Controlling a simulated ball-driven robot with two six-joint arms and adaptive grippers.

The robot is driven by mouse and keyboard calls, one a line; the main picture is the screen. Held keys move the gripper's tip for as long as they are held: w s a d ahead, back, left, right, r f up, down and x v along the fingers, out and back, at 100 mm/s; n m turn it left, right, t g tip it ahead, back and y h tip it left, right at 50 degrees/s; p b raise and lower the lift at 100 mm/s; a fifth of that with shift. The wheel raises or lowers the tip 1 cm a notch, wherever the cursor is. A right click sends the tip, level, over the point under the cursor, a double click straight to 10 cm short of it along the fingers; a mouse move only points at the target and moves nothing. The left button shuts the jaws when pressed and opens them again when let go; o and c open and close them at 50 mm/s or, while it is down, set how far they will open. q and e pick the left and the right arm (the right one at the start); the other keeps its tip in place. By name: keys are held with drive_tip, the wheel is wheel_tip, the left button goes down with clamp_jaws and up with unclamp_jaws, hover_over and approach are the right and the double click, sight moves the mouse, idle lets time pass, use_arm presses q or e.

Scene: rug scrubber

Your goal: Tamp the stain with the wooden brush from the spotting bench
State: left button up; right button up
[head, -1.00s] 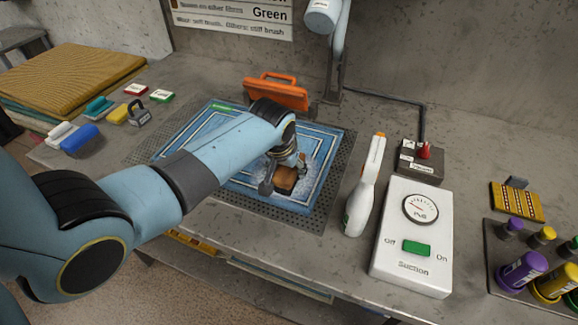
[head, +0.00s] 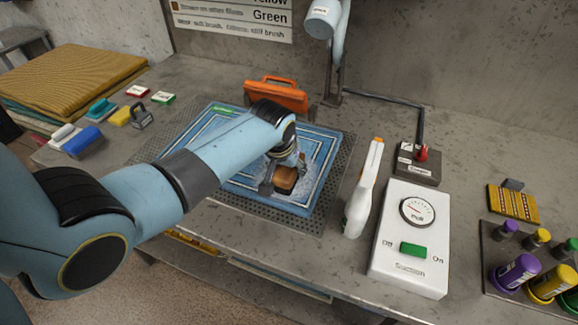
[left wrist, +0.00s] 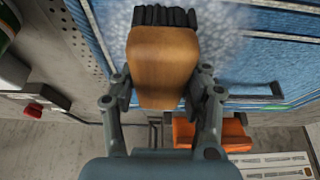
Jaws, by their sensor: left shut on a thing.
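My left gripper (head: 284,178) is shut on the wooden brush (head: 286,180) over the blue rug (head: 233,183). In the left wrist view the brush's brown wooden block (left wrist: 163,58) sits between the two fingers of the left gripper (left wrist: 163,88), with dark bristles (left wrist: 165,16) at its far end. The bristles are at a pale, whitish patch (left wrist: 215,25) on the rug; I cannot tell whether they touch it. No separate stain colour can be made out, and the brush may cover part of the patch. My right gripper is not in view.
A white spray bottle (head: 362,190) and a suction box (head: 411,235) with a green switch stand right of the rug. An orange tool (head: 276,94) stands behind it. Several brushes and a blue roller (head: 82,141) lie at left. Coloured bottles (head: 516,272) stand at far right.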

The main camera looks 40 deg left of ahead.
use_arm(q)
drive_tip(key=shift+f+b, duration=0.4)
drive_tip(key=shift+f, duration=0.2)
idle(0.3)
idle(0.8)
drive_tip(key=shift+s+f+p, duration=0.1)
drive_tip(key=shift+f+p, duration=0.05)
drive_tip(key=shift+p, duration=0.2)
idle(0.7)
drive_tip(key=shift+r+p, duration=0.55)
drive_tip(key=shift+r, duration=3.05)
